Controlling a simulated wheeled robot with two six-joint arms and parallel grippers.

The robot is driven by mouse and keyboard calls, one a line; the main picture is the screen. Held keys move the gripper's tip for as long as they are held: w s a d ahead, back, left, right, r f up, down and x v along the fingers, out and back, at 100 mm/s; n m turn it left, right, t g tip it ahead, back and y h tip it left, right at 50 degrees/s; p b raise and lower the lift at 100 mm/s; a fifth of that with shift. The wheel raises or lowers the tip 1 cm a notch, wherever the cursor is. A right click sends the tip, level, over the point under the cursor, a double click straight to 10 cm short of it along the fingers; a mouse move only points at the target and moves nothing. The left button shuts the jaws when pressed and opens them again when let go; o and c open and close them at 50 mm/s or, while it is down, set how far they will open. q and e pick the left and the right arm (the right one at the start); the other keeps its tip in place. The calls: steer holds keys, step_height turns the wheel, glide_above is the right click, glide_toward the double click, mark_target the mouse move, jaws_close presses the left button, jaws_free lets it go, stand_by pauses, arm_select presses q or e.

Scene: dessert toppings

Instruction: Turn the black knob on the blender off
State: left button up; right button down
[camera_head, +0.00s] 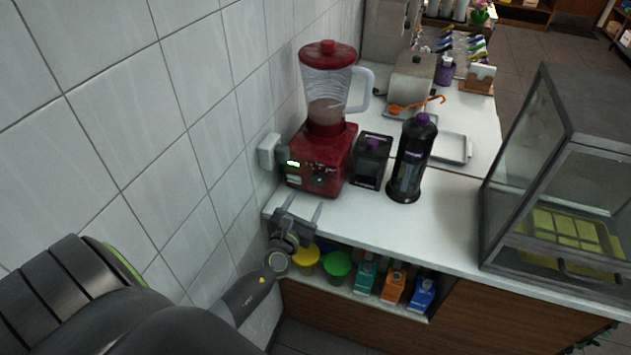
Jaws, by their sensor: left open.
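The red blender (326,140) stands upright on the white counter by the tiled wall, with brownish contents in its clear jug. The knob's setting is too small to tell. My left gripper (303,207) is open and empty at the counter's front edge, below and in front of the blender base, its fingers pointing toward it and apart from the knob. My right gripper is not in view.
A black container (371,161) and a tall dark bottle (412,158) stand right of the blender. A glass display case (560,190) stands at the right. A shelf under the counter holds cups and several coloured cartons (393,283). A socket box (268,151) is on the wall.

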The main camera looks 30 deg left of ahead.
mark_target(317, 182)
arm_select(q)
steer(key=x, duration=0.8)
steer(key=shift+w+a, duration=0.1)
steer(key=shift+w, duration=0.05)
steer(key=shift+c, duration=0.2)
steer(key=c, duration=0.9)
steer(key=shift+c, duration=0.2)
